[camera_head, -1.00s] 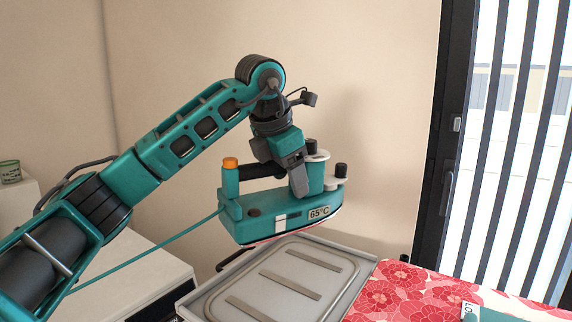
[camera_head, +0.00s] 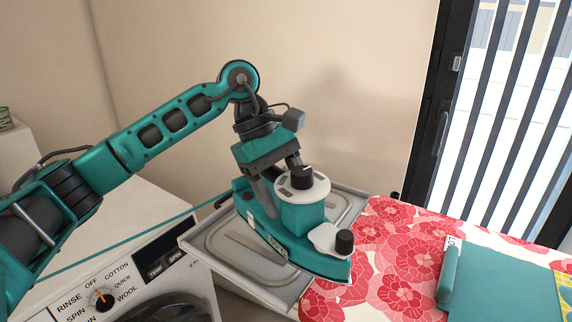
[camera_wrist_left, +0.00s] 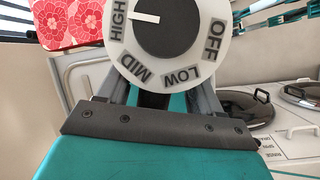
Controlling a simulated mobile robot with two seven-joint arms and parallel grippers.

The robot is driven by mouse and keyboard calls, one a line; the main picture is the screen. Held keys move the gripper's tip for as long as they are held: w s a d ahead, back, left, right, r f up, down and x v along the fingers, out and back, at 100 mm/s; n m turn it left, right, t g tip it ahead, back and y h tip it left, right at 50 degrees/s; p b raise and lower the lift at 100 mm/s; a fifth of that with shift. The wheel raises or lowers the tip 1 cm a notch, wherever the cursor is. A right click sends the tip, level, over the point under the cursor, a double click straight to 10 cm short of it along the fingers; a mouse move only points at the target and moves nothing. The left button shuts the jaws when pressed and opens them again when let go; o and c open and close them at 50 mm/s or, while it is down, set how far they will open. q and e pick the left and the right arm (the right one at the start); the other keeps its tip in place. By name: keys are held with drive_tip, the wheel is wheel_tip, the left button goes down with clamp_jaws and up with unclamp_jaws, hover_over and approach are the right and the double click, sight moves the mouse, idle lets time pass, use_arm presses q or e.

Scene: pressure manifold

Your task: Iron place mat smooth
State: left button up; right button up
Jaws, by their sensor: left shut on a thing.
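My left gripper (camera_head: 276,182) is shut on the teal iron (camera_head: 288,218), its handle mostly hidden by the gripper. The iron hangs over the grey metal rest (camera_head: 215,262), its nose turned right toward the ironing board; I cannot tell whether it touches the rest. In the left wrist view, the iron's white dial (camera_wrist_left: 165,38) reads OFF, LOW, MID and HIGH, and its pointer is toward HIGH. A flat teal cloth (camera_head: 512,292), apparently the place mat, lies on the board at the right. A raised teal roll or bar (camera_head: 448,276) lies along its left edge. My right gripper is not in view.
The ironing board (camera_head: 385,284) has a red and white flower cover, clear between iron and cloth. A washing machine (camera_head: 130,290) stands at lower left. The iron's cord (camera_head: 125,240) runs left. A barred glass door (camera_head: 500,130) is behind the board.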

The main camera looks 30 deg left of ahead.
use_arm(q)
drive_tip(key=s+d+f+m+g+y+p, duration=0.1)
drive_tip(key=s+f+m+g, duration=0.3)
drive_tip(key=s+m, duration=0.5)
drive_tip(key=shift+s+d+m+y, duration=0.4)
drive_tip(key=shift+d+m+y, duration=0.3)
drive_tip(key=shift+m, duration=0.7)
